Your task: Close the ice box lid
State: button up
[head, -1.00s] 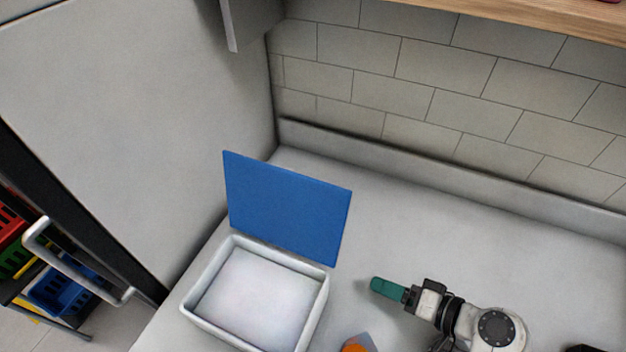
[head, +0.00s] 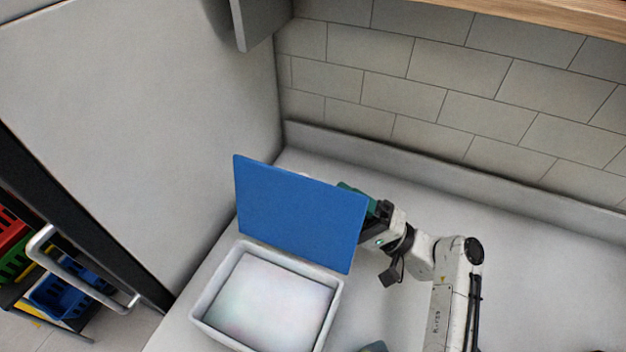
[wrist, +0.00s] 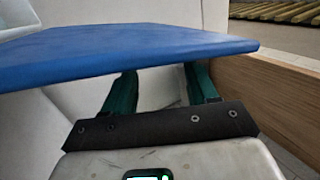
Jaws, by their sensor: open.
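The ice box (head: 207,300) is a white open box on the counter, low in the middle of the head view. Its blue lid (head: 300,212) stands raised at the box's back edge. My gripper is behind the lid, with a green part of it (head: 350,187) showing over the lid's right edge. In the wrist view the lid (wrist: 130,50) crosses in front of my gripper (wrist: 162,85). Its two green fingers are spread apart, with nothing seen between them. The lid hides the fingertips, and I cannot tell whether they touch it.
The grey counter (head: 540,265) is clear to the right of my arm. A tiled wall (head: 400,95) rises behind, and a large grey panel (head: 130,120) stands at the left. A wooden shelf (head: 560,22) is at the top right. Coloured crates (head: 60,290) are at the lower left.

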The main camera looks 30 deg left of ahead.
aim_at(314, 189)
jog(key=shift+p+x, duration=0.7)
jog(key=shift+x, duration=2.05)
jog(key=shift+c, duration=0.2)
jog(key=shift+f, duration=0.1)
grip_shut()
